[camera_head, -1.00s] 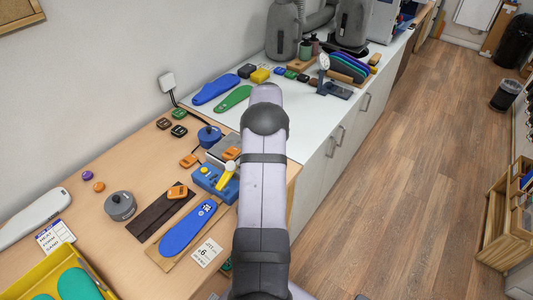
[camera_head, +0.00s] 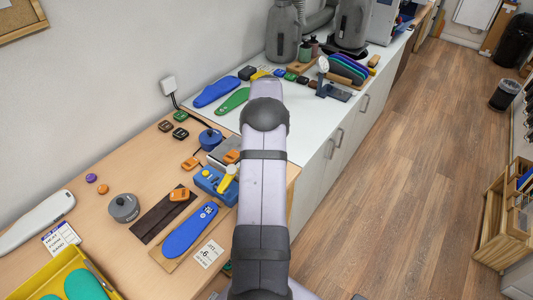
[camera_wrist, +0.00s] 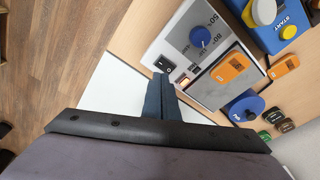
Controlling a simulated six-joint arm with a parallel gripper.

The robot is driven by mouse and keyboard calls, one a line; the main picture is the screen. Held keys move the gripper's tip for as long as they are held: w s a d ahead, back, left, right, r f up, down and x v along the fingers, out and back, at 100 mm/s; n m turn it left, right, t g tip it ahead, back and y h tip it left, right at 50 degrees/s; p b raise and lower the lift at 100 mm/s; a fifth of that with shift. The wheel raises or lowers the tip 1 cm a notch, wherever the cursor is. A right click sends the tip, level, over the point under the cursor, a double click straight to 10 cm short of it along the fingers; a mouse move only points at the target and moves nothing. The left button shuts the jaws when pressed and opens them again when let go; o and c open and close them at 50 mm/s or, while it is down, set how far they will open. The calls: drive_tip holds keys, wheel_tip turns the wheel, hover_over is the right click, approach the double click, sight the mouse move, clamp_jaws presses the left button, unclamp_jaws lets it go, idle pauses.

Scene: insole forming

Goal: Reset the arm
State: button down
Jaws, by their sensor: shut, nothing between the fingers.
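My gripper (camera_wrist: 160,92) shows in the wrist view with its dark fingers together and nothing between them. It is above the edge of the wooden table, beside a grey control box with a blue knob (camera_wrist: 200,37). In the head view my arm reaches away from the camera along the table's right edge, and its far end hides the gripper.
A blue START box (camera_head: 214,184), a blue insole (camera_head: 190,230) on a board, and orange devices (camera_head: 179,195) lie on the wooden table. A yellow tray (camera_head: 52,275) is at lower left. Insoles (camera_head: 215,91) lie on the white counter.

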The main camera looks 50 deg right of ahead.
drive_tip(key=shift+r+p, duration=0.6)
drive_tip(key=shift+r, duration=0.6)
